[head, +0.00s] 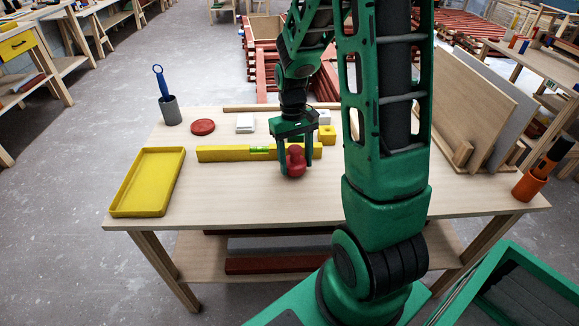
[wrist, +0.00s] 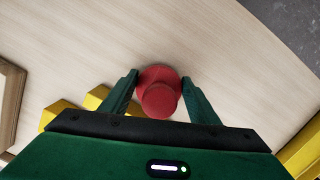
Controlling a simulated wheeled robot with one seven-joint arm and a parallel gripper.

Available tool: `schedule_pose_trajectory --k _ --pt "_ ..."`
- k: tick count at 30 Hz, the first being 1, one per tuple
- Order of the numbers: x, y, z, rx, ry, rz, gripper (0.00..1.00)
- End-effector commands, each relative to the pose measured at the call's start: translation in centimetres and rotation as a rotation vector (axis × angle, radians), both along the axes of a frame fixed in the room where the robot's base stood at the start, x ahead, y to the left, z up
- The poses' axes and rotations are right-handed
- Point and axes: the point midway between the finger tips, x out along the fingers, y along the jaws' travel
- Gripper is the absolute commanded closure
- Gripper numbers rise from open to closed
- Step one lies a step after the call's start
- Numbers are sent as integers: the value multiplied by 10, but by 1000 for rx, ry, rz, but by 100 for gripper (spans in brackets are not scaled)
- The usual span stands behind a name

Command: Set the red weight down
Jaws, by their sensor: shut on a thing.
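The red weight (head: 295,161) is a rounded red piece with a narrower knob on a wider base. In the head view it is between the fingers of my gripper (head: 295,158), low over the middle of the wooden table (head: 240,210). In the wrist view the weight (wrist: 160,90) sits between the two green fingertips (wrist: 160,84), which close on it from both sides. I cannot tell whether its base touches the table top. Part of it is hidden by the fingers in the head view.
A yellow spirit level (head: 222,154) lies just behind and left of my gripper, with a yellow block (head: 327,135) to the right. A yellow tray (head: 147,210), a red disc (head: 203,127), a grey cup (head: 170,110) and an orange cup (head: 528,186) stand elsewhere. The front middle of the table is clear.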

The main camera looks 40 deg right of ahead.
Motion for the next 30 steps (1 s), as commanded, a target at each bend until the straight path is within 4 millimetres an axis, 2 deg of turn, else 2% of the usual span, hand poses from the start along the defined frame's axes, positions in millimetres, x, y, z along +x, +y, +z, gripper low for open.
schedule_pose_trajectory --k 4,16,17,18,19,30 --pt "0 0 -12 0 0 0 93" --pt "0 0 -15 0 -1 1 93" --pt "0 1 -15 0 0 1 38" --pt "0 1 -15 0 0 1 28" --pt "0 1 -15 0 0 1 26" --pt "1 0 -11 0 -3 1 26"
